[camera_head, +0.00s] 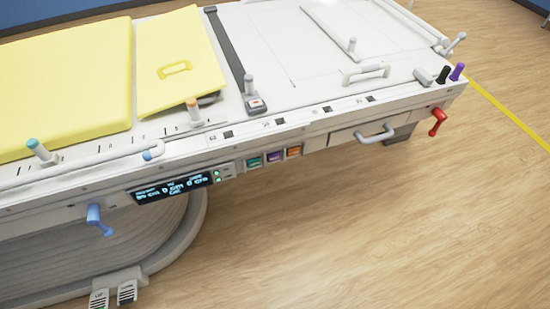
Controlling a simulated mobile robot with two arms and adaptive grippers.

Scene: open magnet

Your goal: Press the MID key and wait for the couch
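The couch (330,118) runs across the view with a white top and a white side rail. On its front side are three small square keys: a teal key (254,162), a purple key (275,157) and an orange key (293,151). Their lettering is too small to read surely, so I cannot tell which is MID. Left of them is a dark display (171,189) with lit pale blue text, with two small green lights (217,177) beside it. Neither of my grippers is in view, and nothing covers the keys.
Yellow pads (65,90) lie on the couch's left part. A blue handle (98,219), a grey handle (376,134) and a red handle (437,121) stick out from the front. Pedals (127,291) stand at lower left. The wooden floor (400,230) is clear.

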